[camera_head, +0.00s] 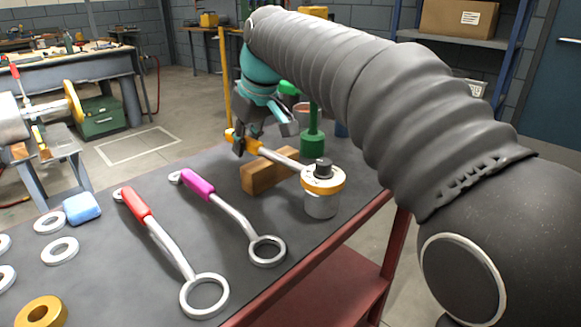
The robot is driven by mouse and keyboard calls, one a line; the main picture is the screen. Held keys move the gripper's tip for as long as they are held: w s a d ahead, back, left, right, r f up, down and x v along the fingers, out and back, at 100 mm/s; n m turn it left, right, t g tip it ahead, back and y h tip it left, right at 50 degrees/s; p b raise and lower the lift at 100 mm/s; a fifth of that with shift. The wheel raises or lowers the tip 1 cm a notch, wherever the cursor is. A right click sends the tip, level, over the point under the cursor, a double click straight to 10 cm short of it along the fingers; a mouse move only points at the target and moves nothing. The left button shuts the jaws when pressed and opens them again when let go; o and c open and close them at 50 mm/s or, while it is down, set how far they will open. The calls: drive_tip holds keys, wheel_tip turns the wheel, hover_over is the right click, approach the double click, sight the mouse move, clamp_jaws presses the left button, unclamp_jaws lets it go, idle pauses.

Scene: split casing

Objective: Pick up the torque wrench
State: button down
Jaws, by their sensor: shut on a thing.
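A wrench with a yellow-orange handle and a pale shaft (281,158), which looks like the torque wrench, slopes down to the right. My gripper (241,145) is shut on its handle, partly hidden by the fingers. The wrench's far end meets the banded top of a silver cylinder (320,205) with a dark knob on it. I cannot tell whether they touch. A wooden block (262,178) stands just below the shaft. A red-handled ring wrench (160,238) and a magenta-handled ring wrench (225,207) lie on the dark table (125,285) in front.
Several metal rings (60,251), a blue block (82,208) and a brass ring (43,312) lie at the table's left. A green post (313,143) stands behind the block. My arm covers the right side. The table's front right edge is red.

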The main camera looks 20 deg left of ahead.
drive_tip(key=shift+r, duration=0.1)
drive_tip(key=shift+r, duration=0.45)
wheel_tip(320, 180, up, 3)
drive_tip(key=shift+r, duration=0.1)
drive_tip(key=s+d+r, duration=0.2)
drive_tip(key=d+r, duration=0.4)
drive_tip(key=d, duration=0.5)
drive_tip(key=shift+s+d+r, duration=0.2)
drive_tip(key=shift+s+r, duration=0.15)
drive_tip(key=shift+r, duration=0.05)
drive_tip(key=c, duration=1.7)
unclamp_jaws()
clamp_jaws()
